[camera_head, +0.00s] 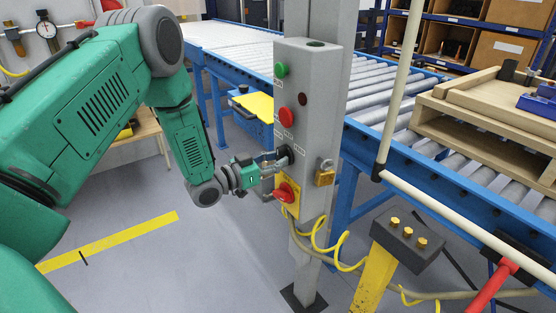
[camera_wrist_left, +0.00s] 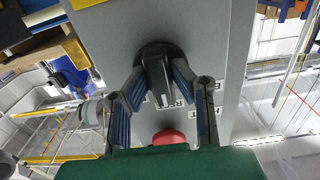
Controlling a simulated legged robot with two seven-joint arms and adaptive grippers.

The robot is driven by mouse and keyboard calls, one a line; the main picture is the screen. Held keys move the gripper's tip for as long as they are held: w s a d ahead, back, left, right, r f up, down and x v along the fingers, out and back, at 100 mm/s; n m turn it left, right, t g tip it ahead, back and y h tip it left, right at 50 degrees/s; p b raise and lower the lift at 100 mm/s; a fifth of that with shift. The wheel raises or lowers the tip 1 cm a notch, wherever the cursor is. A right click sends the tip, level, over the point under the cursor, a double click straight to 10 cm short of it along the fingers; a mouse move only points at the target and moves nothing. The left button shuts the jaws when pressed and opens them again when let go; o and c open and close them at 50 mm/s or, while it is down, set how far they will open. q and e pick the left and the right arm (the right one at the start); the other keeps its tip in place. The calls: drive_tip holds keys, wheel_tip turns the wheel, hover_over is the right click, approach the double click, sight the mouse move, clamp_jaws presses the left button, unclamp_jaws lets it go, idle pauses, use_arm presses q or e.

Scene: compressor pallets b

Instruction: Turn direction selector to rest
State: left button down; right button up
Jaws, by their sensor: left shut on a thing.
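The direction selector is a black rotary knob (camera_head: 284,154) on the front of the grey control box (camera_head: 312,75), below the red button and above the yellow-backed red switch. In the left wrist view the knob (camera_wrist_left: 158,68) shows close up, its raised bar pointing roughly up and down the picture. My left gripper (camera_head: 274,162) is at the knob, with one finger on each side of it. Its blue-grey pads close on the bar. My right gripper is in neither view.
A green button (camera_head: 281,69) and a red button (camera_head: 286,116) sit above the knob; a red rotary switch (camera_head: 285,192) sits below. A brass padlock (camera_head: 325,173) hangs at the box's side. Yellow cable loops below. A roller conveyor (camera_head: 375,95) runs behind the post.

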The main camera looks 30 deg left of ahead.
use_arm(q)
drive_tip(key=shift+w+r, duration=0.2)
drive_tip(key=shift+r, duration=0.2)
drive_tip(key=c, duration=1.4)
unclamp_jaws()
drive_tip(key=shift+s+f, duration=0.1)
drive_tip(key=shift+f, duration=0.05)
drive_tip(key=shift+a, duration=0.1)
drive_tip(key=v, duration=1.2)
drive_tip(key=shift+f, duration=0.2)
